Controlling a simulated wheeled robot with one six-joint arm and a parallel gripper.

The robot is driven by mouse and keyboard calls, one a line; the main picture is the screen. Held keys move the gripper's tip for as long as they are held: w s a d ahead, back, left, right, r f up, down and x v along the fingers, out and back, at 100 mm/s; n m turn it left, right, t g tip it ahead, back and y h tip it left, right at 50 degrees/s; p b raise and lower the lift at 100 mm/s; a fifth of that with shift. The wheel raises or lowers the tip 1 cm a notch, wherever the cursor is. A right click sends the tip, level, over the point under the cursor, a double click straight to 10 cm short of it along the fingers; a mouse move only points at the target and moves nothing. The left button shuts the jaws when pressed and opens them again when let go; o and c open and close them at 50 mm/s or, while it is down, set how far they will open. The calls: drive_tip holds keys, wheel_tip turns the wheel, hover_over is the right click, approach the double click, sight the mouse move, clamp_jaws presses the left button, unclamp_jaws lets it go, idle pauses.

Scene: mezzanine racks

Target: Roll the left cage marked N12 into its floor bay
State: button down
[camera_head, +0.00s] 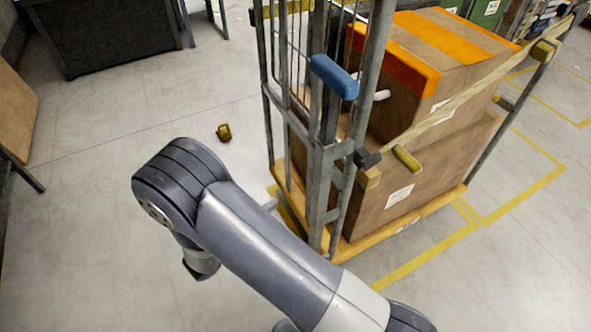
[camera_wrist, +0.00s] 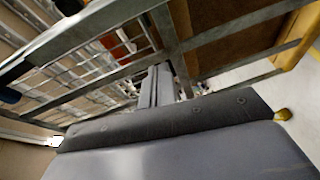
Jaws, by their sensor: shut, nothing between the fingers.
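A roll cage (camera_head: 318,190) of grey bars stands right of centre in the head view, on a yellow base (camera_head: 400,226). It holds cardboard boxes (camera_head: 395,195), the top one with orange bands. A blue handle (camera_head: 333,77) is on its near corner post. No N12 mark is legible. Yellow floor lines (camera_head: 430,257) run beside and under the cage. In the wrist view my gripper (camera_wrist: 158,84) is shut and empty, its fingers close to the cage bars (camera_wrist: 110,20); I cannot tell if they touch. In the head view my arm hides the gripper.
A small yellow object (camera_head: 224,132) lies on the floor left of the cage. A dark cabinet (camera_head: 110,38) stands at the back left, a brown panel (camera_head: 17,115) at the left edge. Yellow bay lines (camera_head: 520,195) mark the floor at right. The left floor is largely clear.

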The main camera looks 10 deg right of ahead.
drive_tip(key=w+d+n, duration=0.1)
drive_tip(key=w+d, duration=0.1)
drive_tip(key=d, duration=0.6)
drive_tip(key=shift+d+r+h, duration=0.3)
drive_tip(key=shift+d, duration=0.1)
drive_tip(key=shift+s, duration=0.1)
